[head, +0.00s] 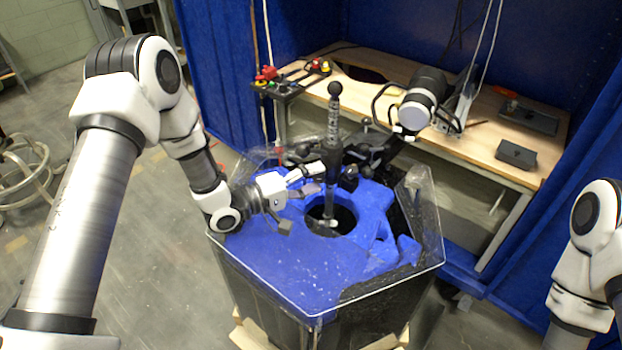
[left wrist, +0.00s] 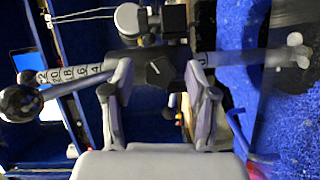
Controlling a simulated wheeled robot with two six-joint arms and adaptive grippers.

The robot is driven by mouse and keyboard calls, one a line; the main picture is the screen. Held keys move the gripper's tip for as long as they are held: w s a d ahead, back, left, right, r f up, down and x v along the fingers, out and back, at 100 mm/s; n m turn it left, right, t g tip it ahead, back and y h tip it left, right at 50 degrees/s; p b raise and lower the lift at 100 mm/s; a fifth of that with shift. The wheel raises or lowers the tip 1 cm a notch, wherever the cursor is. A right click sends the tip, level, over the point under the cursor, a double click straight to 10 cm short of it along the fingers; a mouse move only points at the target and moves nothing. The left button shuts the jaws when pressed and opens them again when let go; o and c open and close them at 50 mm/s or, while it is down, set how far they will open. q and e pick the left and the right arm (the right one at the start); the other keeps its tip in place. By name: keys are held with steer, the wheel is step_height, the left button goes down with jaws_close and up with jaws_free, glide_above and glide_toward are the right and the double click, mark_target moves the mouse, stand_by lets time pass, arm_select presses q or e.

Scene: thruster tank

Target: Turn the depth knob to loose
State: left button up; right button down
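The trolling motor's shaft (head: 333,120), with depth numbers on it, stands upright through the blue tank top (head: 280,258). In the left wrist view the numbered shaft (left wrist: 72,75) runs across the picture through a dark clamp. The black depth knob (left wrist: 159,70) faces the camera on that clamp. My left gripper (head: 302,196) is close to the clamp from the left. In the left wrist view its two fingers (left wrist: 158,92) are spread apart, and the knob shows between and beyond them. I cannot tell whether either finger touches it. My right gripper is out of view.
The clear tank rim (head: 290,303) surrounds the blue top. A wooden bench (head: 470,142) with dark trays (head: 516,154) is at the back, against blue curtains. Open floor lies to the left.

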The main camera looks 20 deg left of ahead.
arm_select(q)
steer(key=v, duration=1.2)
